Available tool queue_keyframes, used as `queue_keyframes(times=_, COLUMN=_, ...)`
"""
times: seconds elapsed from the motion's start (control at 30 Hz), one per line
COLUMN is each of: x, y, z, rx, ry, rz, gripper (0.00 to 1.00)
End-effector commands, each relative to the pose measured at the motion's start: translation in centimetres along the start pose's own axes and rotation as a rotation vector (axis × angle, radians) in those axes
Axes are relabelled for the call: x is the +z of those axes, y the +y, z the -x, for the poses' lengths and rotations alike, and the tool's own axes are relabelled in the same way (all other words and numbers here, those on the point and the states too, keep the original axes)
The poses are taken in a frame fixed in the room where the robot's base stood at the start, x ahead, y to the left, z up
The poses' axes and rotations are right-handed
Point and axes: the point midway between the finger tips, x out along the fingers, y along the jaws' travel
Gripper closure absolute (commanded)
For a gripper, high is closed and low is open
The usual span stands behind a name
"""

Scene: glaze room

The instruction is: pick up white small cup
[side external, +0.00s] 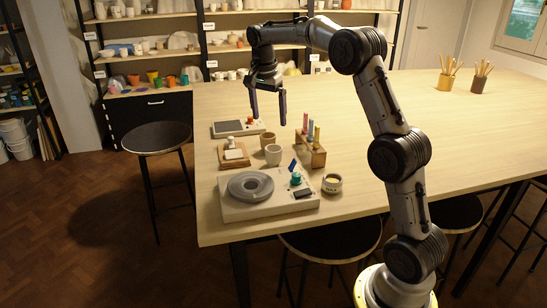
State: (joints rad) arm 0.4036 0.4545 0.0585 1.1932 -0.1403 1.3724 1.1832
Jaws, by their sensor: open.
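A small white cup (273,155) stands upright on the wooden table, close behind the grey round plate of the white device. A brownish cup (267,140) stands just behind it. My gripper (269,120) hangs above the table with its two dark fingers pointing down, apart and empty. It is above and behind the two cups, not touching them.
A white device (240,209) with a grey disc stands at the table's front left. A small jar (332,183), a wooden rack (312,152) with coloured tubes, a board (232,155) and a flat scale-like device (228,129) surround the cups. The table's right side is mostly clear.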

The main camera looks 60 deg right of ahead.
Motion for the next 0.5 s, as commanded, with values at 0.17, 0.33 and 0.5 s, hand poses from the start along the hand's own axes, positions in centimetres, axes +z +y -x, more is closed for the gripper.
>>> queue_keyframes(times=0.17, x=-0.4, y=0.3, z=-2.2, rx=0.01, ry=-0.004, rz=-0.009, gripper=0.0)
queue_keyframes(times=0.33, x=-0.3, y=0.3, z=-5.5, rx=0.01, ry=-0.004, rz=-0.008, gripper=0.0)
queue_keyframes(times=0.5, x=-0.3, y=0.3, z=-8.0, rx=0.008, ry=-0.003, rz=-0.008, gripper=0.0)
